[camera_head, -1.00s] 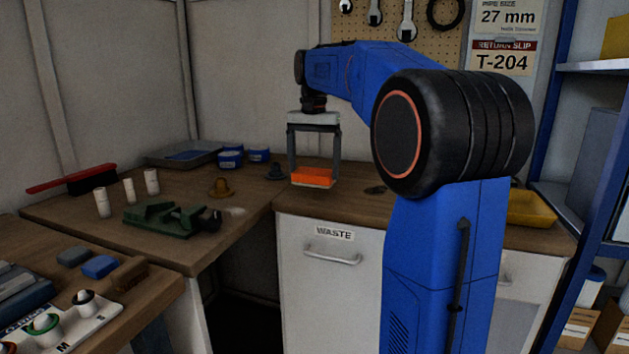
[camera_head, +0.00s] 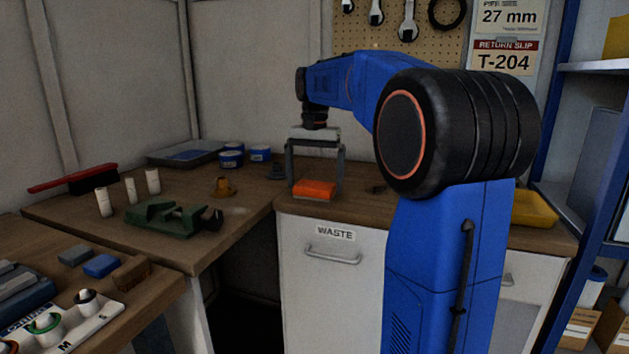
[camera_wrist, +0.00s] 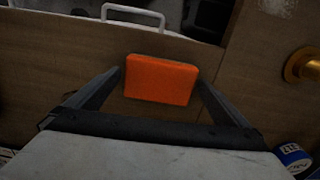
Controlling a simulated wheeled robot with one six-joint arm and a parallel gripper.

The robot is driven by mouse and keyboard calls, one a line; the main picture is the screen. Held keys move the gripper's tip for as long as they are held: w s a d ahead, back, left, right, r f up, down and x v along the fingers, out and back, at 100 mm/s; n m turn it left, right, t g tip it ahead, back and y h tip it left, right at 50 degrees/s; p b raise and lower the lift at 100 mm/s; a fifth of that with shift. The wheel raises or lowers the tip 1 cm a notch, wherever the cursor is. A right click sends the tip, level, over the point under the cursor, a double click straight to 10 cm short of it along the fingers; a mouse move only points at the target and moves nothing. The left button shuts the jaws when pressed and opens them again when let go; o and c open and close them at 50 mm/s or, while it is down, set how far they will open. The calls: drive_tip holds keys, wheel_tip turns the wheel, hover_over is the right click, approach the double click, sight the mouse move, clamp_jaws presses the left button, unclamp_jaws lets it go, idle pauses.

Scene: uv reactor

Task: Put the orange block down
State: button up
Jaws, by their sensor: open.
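The orange block (camera_head: 314,190) rests on the wooden counter near its front edge, above the drawer marked WASTE. My gripper (camera_head: 314,194) is over it, pointing down, with its fingers open on either side of the block. In the wrist view the orange block (camera_wrist: 161,80) lies between the two fingertips of my gripper (camera_wrist: 162,82), with a gap visible on each side.
A brass-coloured part (camera_head: 223,187) and blue tins (camera_head: 231,158) stand to the left on the counter. A green vise (camera_head: 165,218) is further left. A small dark item (camera_head: 377,189) lies right of the block.

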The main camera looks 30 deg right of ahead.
sight(314, 185)
wheel_tip(314, 185, up, 12)
drive_tip(key=shift+r, duration=0.15)
idle(0.4)
drive_tip(key=s+a+f+n+t, duration=0.1)
drive_tip(key=s+a+f+n, duration=0.2)
drive_tip(key=s+a+f, duration=0.4)
drive_tip(key=s+a+f+n+t, duration=0.2)
drive_tip(key=s+a+f, duration=0.25)
drive_tip(key=s, duration=0.45)
drive_tip(key=s+a+f+n+t, duration=0.1)
drive_tip(key=s+a+f+n, duration=0.1)
drive_tip(key=s+f, duration=0.5)
drive_tip(key=s+a+f+n, duration=0.2)
drive_tip(key=s+f, duration=0.5)
drive_tip(key=f, duration=0.5)
drive_tip(key=shift+f+n+t, duration=0.4)
drive_tip(key=shift+r, duration=0.1)
